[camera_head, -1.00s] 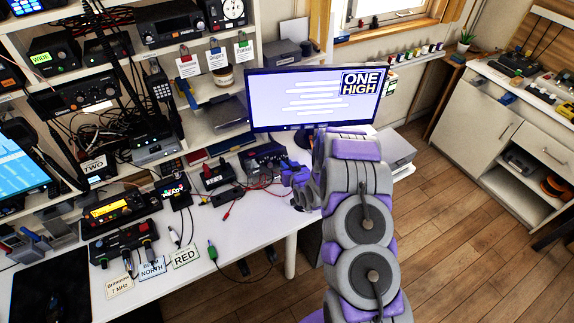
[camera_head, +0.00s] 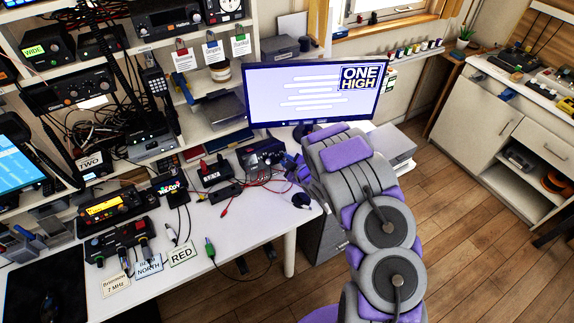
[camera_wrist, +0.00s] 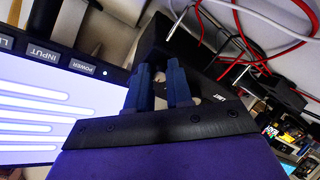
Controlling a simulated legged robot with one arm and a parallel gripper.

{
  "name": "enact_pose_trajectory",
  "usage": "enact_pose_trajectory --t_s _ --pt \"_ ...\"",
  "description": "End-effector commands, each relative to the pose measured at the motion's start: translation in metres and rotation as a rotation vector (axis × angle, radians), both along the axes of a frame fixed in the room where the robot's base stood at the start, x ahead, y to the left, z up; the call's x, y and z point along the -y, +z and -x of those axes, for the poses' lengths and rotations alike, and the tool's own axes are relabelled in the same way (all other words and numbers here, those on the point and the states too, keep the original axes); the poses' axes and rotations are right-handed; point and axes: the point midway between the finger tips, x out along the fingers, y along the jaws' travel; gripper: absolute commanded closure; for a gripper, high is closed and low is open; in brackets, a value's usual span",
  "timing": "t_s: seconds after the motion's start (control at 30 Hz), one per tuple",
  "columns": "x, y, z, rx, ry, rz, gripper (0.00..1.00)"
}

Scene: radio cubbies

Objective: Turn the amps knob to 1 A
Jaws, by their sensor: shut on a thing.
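My gripper (camera_head: 291,160) is at the right side of this device, low over the desk. In the wrist view my blue fingers (camera_wrist: 161,70) point at the dark face of the device (camera_wrist: 190,50), which carries small white lettering at lower right. The fingers are shut on a small part at that face. The amps knob is hidden between or behind the fingers, and its setting cannot be read.
The monitor (camera_head: 310,95) stands close behind my gripper. Red leads (camera_head: 240,190) lie loose on the desk (camera_head: 230,270). A black adapter (camera_head: 226,193) and another black box (camera_head: 214,172) are to the left. The desk's right edge is near my arm.

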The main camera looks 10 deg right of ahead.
Motion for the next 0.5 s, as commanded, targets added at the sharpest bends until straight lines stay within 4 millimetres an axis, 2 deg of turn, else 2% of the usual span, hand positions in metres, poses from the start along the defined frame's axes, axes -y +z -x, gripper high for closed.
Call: enact_pose_trajectory --t_s 0.5 --pt "0.0019 -0.0009 -0.0014 0.096 0.232 0.388 1.00"
